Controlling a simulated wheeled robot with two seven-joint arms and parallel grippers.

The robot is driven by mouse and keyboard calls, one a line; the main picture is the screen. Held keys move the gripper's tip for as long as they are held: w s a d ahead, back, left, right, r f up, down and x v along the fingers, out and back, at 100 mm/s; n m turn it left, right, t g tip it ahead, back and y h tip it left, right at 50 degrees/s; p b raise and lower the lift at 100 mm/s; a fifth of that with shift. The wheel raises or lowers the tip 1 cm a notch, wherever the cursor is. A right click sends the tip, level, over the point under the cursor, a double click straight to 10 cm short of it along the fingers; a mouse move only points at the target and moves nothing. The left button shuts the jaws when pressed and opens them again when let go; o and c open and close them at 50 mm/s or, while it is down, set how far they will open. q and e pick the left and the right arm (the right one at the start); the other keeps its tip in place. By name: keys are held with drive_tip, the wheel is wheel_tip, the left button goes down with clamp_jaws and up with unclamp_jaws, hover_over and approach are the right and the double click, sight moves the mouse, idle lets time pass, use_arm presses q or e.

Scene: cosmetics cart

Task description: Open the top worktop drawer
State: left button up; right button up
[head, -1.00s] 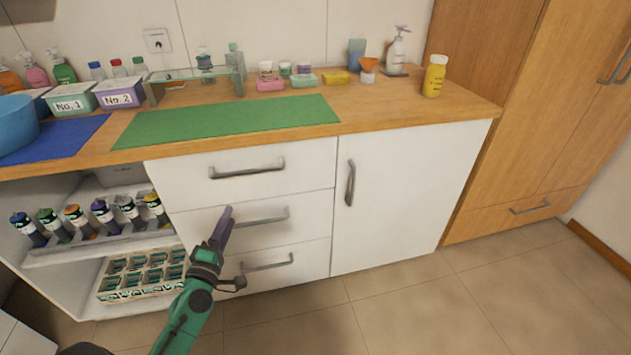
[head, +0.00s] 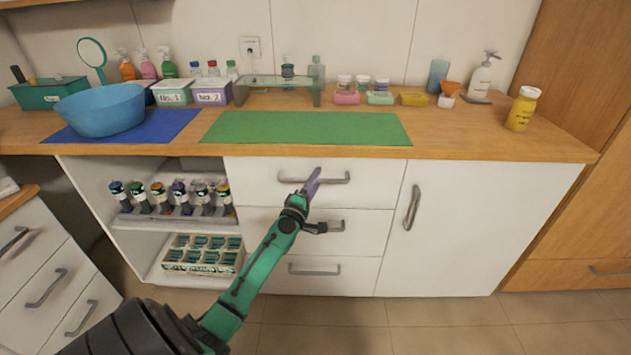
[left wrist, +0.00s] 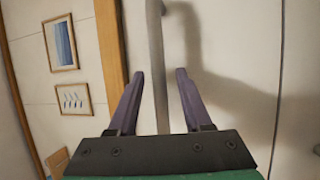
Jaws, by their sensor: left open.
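The top worktop drawer (head: 255,185) is a white front under the wooden worktop, flush with the fronts around it. Its grey bar handle (head: 335,181) runs level across it; part is hidden behind my gripper. My left gripper (head: 313,180), with purple fingers and a green arm, reaches up to this handle in the head view. In the left wrist view my left gripper (left wrist: 160,85) is open, and the handle bar (left wrist: 156,60) passes between its two fingers, with gaps on both sides. My right gripper is not in view.
Two more drawers (head: 350,275) with bar handles lie below. A cupboard door (head: 470,230) is to the right and open shelves with bottles (head: 170,198) to the left. The worktop (head: 545,150) carries a green mat (head: 300,128) and a blue basin (head: 100,110).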

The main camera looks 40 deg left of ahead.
use_arm(q)
clamp_jaws()
idle(1.4)
